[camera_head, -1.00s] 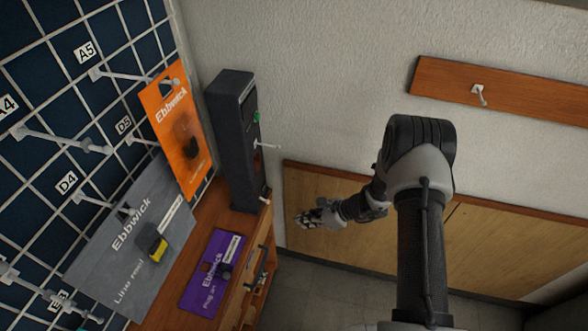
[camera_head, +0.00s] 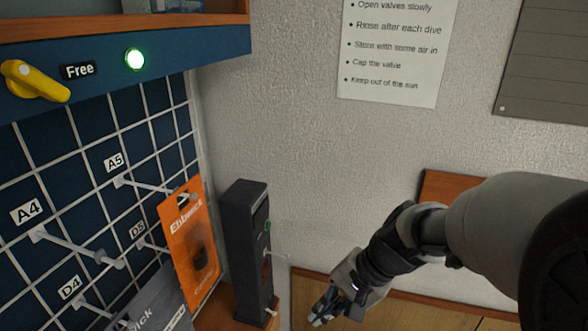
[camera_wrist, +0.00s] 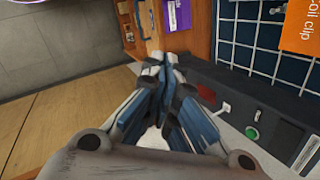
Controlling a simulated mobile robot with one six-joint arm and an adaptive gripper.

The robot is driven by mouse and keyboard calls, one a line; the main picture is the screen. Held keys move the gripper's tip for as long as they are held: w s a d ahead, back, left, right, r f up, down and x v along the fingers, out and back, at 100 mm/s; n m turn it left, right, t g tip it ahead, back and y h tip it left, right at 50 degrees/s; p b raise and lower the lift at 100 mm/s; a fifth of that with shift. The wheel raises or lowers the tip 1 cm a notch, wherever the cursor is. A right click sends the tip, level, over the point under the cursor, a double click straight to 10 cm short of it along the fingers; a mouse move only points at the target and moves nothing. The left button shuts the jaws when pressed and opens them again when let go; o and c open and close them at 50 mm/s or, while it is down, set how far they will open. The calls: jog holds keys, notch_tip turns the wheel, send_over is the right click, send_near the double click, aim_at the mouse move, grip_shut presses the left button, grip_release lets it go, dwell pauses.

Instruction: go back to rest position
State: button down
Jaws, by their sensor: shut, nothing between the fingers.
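My gripper (camera_head: 328,306) is low in the head view, right of the dark upright device and in front of the wall. In the wrist view my gripper (camera_wrist: 162,68) has its blue-and-grey fingers brought together with nothing between them. The dark device (camera_head: 247,250) has a green button and stands against the wall. In the wrist view the device (camera_wrist: 265,115) lies to the right of the fingers, with its green button and a white switch showing. I cannot tell the exact gap between fingers and device.
A blue pegboard (camera_head: 65,190) with hooks is at left, holding an orange package (camera_head: 189,245) and a grey package (camera_head: 160,305). Above are a yellow knob (camera_head: 35,82) and a lit green lamp (camera_head: 134,59). A wooden cabinet (camera_head: 420,312) is below right. The wall's middle is clear.

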jog(key=s+d+r+n+t+h, duration=0.1)
jog(key=s+d+r+n+h, duration=0.1)
jog(key=s, duration=0.6)
jog(key=s+d+r+n+t+h, duration=0.2)
jog(key=s+d+r+n, duration=0.3)
jog(key=s, duration=0.3)
jog(key=shift+d+r+n+h, duration=0.3)
jog(key=shift+d+r+h, duration=0.2)
jog(key=shift+d+h, duration=0.2)
jog(key=shift+s, duration=0.1)
